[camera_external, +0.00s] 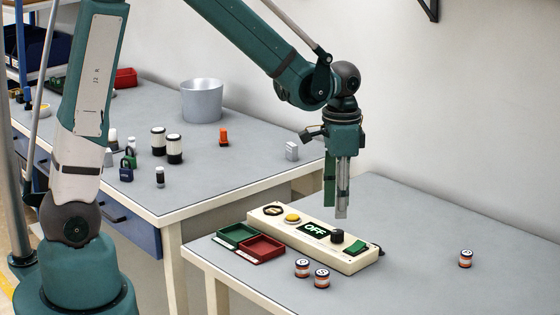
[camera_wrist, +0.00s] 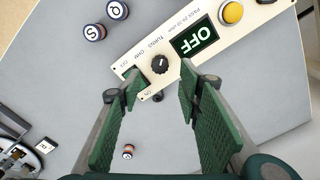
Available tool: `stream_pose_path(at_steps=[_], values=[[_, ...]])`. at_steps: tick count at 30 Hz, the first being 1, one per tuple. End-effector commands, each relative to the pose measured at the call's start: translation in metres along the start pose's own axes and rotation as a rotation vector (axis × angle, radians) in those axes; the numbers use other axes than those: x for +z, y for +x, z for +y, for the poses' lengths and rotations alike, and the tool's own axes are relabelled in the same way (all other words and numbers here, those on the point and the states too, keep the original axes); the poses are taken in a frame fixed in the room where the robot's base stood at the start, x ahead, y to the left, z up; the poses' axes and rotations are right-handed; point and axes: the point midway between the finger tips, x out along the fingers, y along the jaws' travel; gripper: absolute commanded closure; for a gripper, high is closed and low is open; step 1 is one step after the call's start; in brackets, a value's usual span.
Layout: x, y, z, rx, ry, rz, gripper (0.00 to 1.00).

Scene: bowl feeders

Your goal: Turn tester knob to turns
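The tester (camera_external: 280,232) is a cream box on the near table. Its black knob (camera_external: 337,236) sits between the display and a green switch; in the wrist view the knob (camera_wrist: 160,64) has a light pointer line, with small upside-down lettering beside it that seems to include TURNS and OHM. The display (camera_external: 314,230) reads OFF, also in the wrist view (camera_wrist: 194,40). My gripper (camera_external: 337,212) points down above the knob end of the tester. In the wrist view its fingers (camera_wrist: 161,88) are wide apart and empty, with the knob just beyond the gap between the tips, untouched.
A yellow button (camera_external: 292,218) and the green switch (camera_external: 355,247) flank the display and knob. Green (camera_external: 236,236) and red (camera_external: 262,248) trays stand in front. The table's right side is mostly clear.

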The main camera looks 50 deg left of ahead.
Motion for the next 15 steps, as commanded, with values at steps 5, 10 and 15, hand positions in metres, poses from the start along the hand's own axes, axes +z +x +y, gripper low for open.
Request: stream_pose_path(at_steps=[5,10,15], values=[[0.0,-0.024,0.0,0.0,0.0,0.0,0.65],[0.0,-0.039,0.0,0.0,0.0,0.0,0.65],[0.0,-0.045,0.0,0.0,0.0,0.0,0.65]])
